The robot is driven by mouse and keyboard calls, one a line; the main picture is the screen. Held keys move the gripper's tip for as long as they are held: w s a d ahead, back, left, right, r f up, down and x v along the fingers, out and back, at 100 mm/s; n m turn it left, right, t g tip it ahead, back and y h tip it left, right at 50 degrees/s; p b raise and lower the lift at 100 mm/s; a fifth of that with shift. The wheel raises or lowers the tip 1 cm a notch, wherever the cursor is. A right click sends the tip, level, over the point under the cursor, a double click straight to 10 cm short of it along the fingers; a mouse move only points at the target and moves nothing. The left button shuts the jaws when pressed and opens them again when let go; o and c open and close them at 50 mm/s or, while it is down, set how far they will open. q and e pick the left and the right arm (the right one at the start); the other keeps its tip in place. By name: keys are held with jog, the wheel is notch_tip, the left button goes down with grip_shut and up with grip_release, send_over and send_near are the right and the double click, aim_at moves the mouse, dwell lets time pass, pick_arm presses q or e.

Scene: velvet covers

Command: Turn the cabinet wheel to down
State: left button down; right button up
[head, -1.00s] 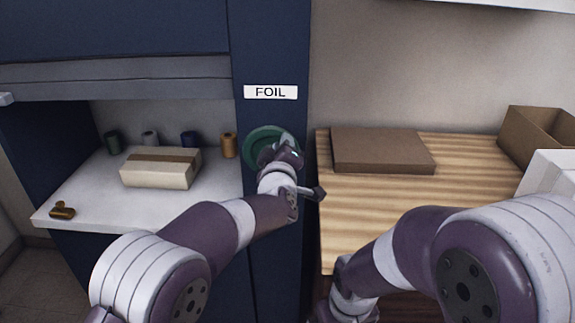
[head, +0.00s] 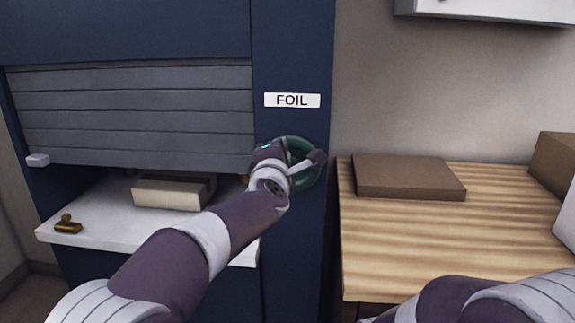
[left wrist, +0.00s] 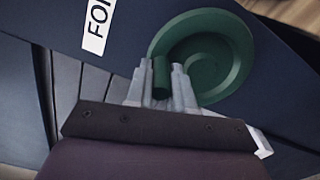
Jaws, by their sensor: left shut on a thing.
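The cabinet wheel (head: 309,172) is a green disc on the dark blue post of the cabinet, below a white FOIL label (head: 292,100). My left gripper (head: 284,155) is at the wheel and hides its left part. In the left wrist view, the wheel (left wrist: 222,62) shows with its handle peg between the fingers of my left gripper (left wrist: 161,82), which is shut on it. The grey slatted shutter (head: 130,110) of the cabinet is partly lowered over the opening. My right gripper is not in view; only part of my right arm shows at the lower right.
A white shelf (head: 100,232) under the shutter holds a beige box (head: 170,192) and a small brass-coloured thing (head: 67,224). At right, a wooden table (head: 430,235) carries a flat brown box (head: 408,176) and another box (head: 556,165). The table's front is bare.

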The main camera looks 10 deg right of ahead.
pick_arm(q)
jog(key=shift+w+a+f+n+b, duration=0.2)
jog(key=shift+a+f+n+b, duration=0.4)
jog(key=shift+n+b, duration=1.1)
jog(key=shift+w+a+f+n+b, duration=0.15)
jog(key=shift+a+f+n+b, duration=0.75)
jog(key=shift+n, duration=1.35)
jog(key=shift+w+a+f+n+b, duration=0.2)
jog(key=shift+f+n+b, duration=0.25)
jog(key=shift+n+b, duration=1.4)
jog(key=shift+f, duration=0.1)
jog(key=c, duration=1)
grip_release()
